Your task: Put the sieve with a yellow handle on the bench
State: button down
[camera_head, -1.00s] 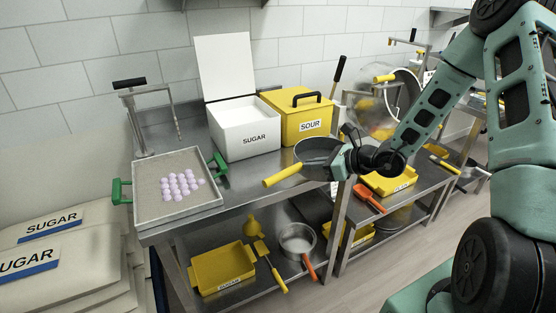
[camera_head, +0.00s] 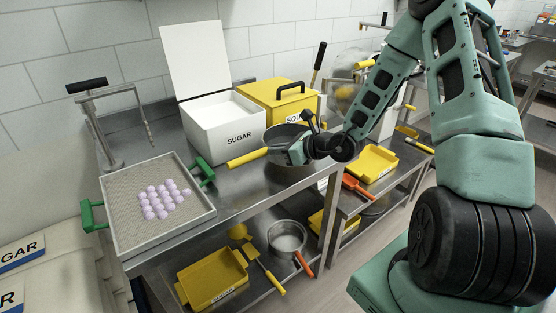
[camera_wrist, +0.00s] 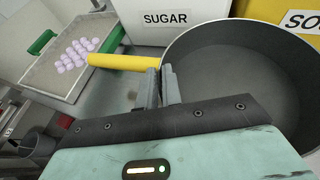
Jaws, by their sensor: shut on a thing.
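The sieve, a dark round pan-like bowl (camera_wrist: 240,75) with a yellow handle (camera_head: 247,158), is at the bench's right part, in front of the sugar and sour boxes. My gripper (camera_head: 300,150) is shut on the sieve's near rim, also seen in the wrist view (camera_wrist: 160,90). The handle points left. The sieve is over the steel bench (camera_head: 235,195); I cannot tell whether its underside touches the top.
A white open SUGAR box (camera_head: 235,138) and a yellow SOUR box (camera_head: 277,97) stand behind the sieve. A green-handled tray (camera_head: 120,242) of lilac gummies is on the left. Bare bench lies between. A lower shelf holds a yellow tray (camera_head: 212,275) and a pot (camera_head: 286,237).

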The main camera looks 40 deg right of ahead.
aim_at(278, 163)
jog(key=shift+f, duration=1.9)
jog(key=shift+f, duration=0.15)
jog(key=c, duration=1.6)
grip_release()
jog(key=shift+o, duration=0.2)
